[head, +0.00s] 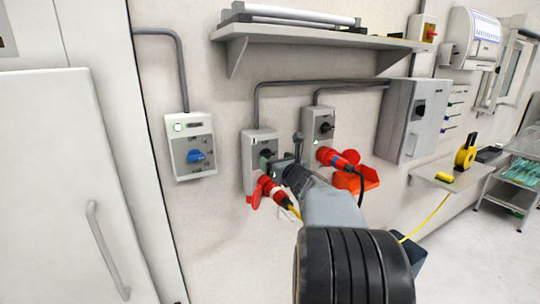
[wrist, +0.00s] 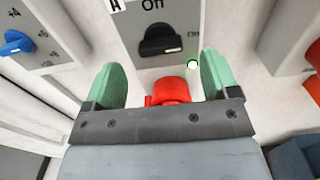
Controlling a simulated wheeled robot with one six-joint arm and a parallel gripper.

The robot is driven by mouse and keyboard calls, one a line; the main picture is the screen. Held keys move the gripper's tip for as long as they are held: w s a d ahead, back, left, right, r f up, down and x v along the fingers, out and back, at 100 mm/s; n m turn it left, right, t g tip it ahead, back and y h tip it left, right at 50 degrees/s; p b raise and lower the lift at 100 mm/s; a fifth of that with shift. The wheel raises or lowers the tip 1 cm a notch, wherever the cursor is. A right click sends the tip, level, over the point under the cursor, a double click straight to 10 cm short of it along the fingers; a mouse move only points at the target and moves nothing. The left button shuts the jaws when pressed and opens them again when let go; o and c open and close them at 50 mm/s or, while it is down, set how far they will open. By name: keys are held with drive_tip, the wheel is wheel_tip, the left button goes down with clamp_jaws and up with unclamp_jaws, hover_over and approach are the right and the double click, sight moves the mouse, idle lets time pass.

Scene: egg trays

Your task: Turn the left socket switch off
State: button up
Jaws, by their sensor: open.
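The left socket (head: 248,178) is a grey wall box with a black rotary switch and a red plug below, partly hidden by my gripper (head: 281,160) in the head view. In the wrist view its black switch (wrist: 163,41) lies roughly level, with "Off" printed above and "On" at its right. A small lamp (wrist: 192,64) glows whitish green. My gripper (wrist: 161,62) is open, with green finger pads on either side, just below the switch and apart from it. The red socket part (wrist: 172,91) shows between the fingers.
The right socket (head: 319,122) with a red-blue plug (head: 337,158) stands close to the right. A box with a blue knob (head: 195,156) is at left. A shelf (head: 310,39) runs above. A red bin (head: 357,180) is at right.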

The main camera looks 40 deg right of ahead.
sight(269, 156)
drive_tip(key=shift+w+d+p, duration=0.15)
drive_tip(key=shift+w+p, duration=0.05)
drive_tip(key=shift+w, duration=0.85)
drive_tip(key=shift+w+d+p, duration=0.1)
drive_tip(key=shift+w+p, duration=0.05)
drive_tip(key=shift+w, duration=0.85)
drive_tip(key=shift+c, duration=0.2)
drive_tip(key=shift+f, duration=0.1)
drive_tip(key=c, duration=0.9)
